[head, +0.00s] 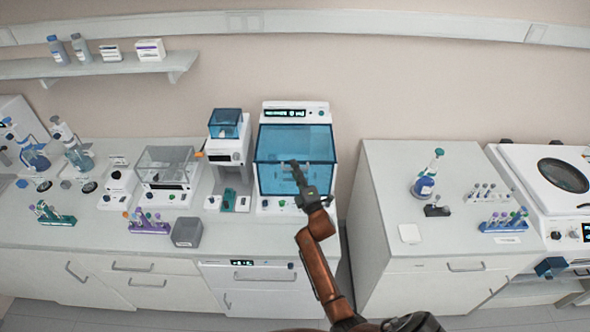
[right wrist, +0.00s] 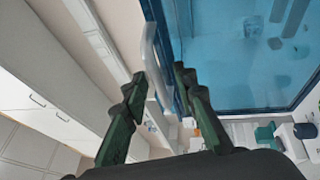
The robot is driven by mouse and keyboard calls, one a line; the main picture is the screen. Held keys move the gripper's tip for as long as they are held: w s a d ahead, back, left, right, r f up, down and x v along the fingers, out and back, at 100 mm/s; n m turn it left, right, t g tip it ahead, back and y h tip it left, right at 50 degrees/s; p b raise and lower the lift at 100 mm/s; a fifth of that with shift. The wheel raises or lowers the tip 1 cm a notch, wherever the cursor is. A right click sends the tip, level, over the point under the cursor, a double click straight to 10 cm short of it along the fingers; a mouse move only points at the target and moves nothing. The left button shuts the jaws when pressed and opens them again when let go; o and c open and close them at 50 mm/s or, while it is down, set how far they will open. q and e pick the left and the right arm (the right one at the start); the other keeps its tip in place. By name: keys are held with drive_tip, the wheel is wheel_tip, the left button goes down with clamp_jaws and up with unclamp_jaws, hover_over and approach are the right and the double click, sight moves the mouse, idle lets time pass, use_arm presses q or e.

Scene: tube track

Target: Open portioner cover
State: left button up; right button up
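The portioner (head: 295,106) is a white machine with a small display, standing on the left bench. Its translucent blue cover (head: 277,145) is down over the front. The cover also fills the upper right of the right wrist view (right wrist: 235,60), with a pale handle bar (right wrist: 149,48) along its edge. My right gripper (head: 294,164) is in front of the cover. In the right wrist view its fingers (right wrist: 158,82) are apart, one on each side of the handle bar, with gaps visible. I cannot tell whether either finger touches it. My left gripper is not in view.
A white machine with a small blue top (head: 225,124) stands close left of the portioner. A clear-lidded box (head: 165,165) and tube racks (head: 148,225) are farther left. A floor gap separates the right bench (head: 385,200), which holds a bottle (head: 425,185).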

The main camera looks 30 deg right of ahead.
drive_tip(key=shift+c, duration=0.2)
clamp_jaws()
idle(0.4)
